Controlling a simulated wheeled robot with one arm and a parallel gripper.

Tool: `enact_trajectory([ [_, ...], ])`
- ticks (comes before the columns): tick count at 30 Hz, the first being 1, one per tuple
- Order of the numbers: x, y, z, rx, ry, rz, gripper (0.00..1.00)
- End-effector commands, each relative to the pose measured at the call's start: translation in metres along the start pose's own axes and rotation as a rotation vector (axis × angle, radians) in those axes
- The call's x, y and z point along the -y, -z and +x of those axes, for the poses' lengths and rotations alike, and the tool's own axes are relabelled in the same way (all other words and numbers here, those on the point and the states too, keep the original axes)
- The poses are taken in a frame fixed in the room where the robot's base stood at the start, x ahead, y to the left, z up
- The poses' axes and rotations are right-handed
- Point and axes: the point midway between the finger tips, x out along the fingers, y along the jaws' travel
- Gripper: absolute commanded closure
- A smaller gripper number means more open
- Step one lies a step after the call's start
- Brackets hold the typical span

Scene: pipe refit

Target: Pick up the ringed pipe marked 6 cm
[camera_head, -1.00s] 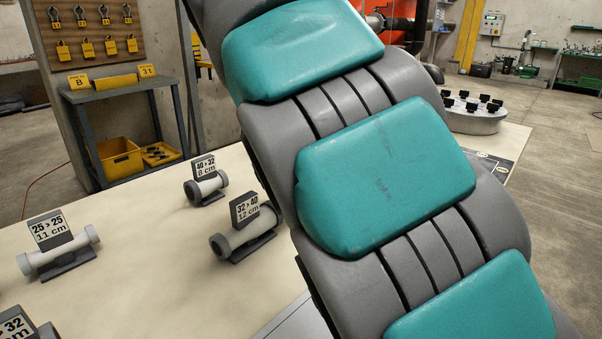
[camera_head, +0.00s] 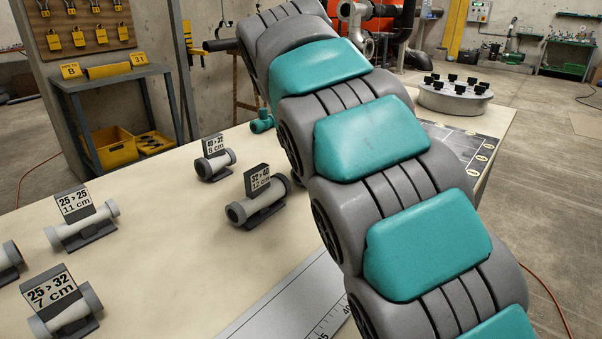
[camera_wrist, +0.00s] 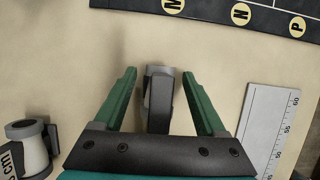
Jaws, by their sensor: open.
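In the wrist view my gripper (camera_wrist: 159,74) is open, with its green fingers on either side of a short grey pipe (camera_wrist: 161,70) and a dark upright plate (camera_wrist: 158,108). There is a gap on both sides, and no contact shows. The plate's face is turned away, so I cannot read a mark or tell whether this is the 6 cm pipe. No 6 cm mark is readable in either view. In the head view my arm hides this spot.
The head view shows pipes marked 8 cm (camera_head: 220,165), 12 cm (camera_head: 265,205), 11 cm (camera_head: 82,232) and 7 cm (camera_head: 68,316). A ruler plate (camera_wrist: 268,125) lies right of my gripper. A lettered dark board (camera_wrist: 215,12) lies beyond.

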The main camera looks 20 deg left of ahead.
Motion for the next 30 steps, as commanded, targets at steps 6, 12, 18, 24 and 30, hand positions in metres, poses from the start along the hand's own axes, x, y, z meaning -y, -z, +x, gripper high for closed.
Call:
enact_trajectory([
  [6, -0.0007, -0.0011, 0.0012, 0.001, -0.002, 0.0, 0.28],
  [12, -0.0008, -0.0009, 0.001, 0.001, -0.002, 0.0, 0.51],
  [18, -0.0008, -0.0008, 0.001, 0.001, -0.002, 0.0, 0.73],
  [24, -0.0009, -0.0008, 0.0009, 0.001, -0.002, 0.0, 0.95],
  [30, -0.0009, -0.0008, 0.0009, 0.001, -0.002, 0.0, 1.0],
])
